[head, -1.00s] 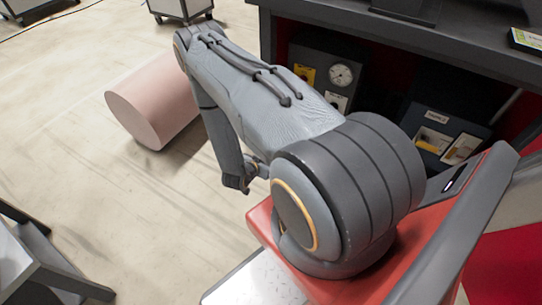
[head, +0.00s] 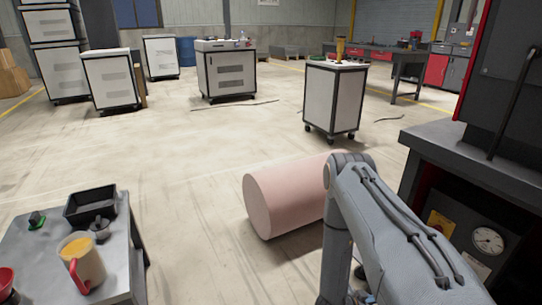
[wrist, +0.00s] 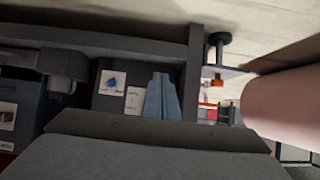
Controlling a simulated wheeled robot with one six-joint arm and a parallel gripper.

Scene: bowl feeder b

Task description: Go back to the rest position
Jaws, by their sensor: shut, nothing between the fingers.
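My arm (head: 385,230) is folded at the lower right of the head view, its elbow raised and its forearm hanging down. My gripper itself is mostly cut off at the bottom edge there. In the wrist view my gripper (wrist: 161,78) shows as two pale blue-grey fingers close together, shut with nothing between them. No object is held.
A pink cylinder (head: 285,200) lies on the floor behind my elbow; it also shows in the wrist view (wrist: 285,105). A dark bench (head: 470,150) with a gauge (head: 488,240) below it stands close at right. A grey table (head: 120,262) at left holds a mug (head: 88,262) and black tray (head: 85,205).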

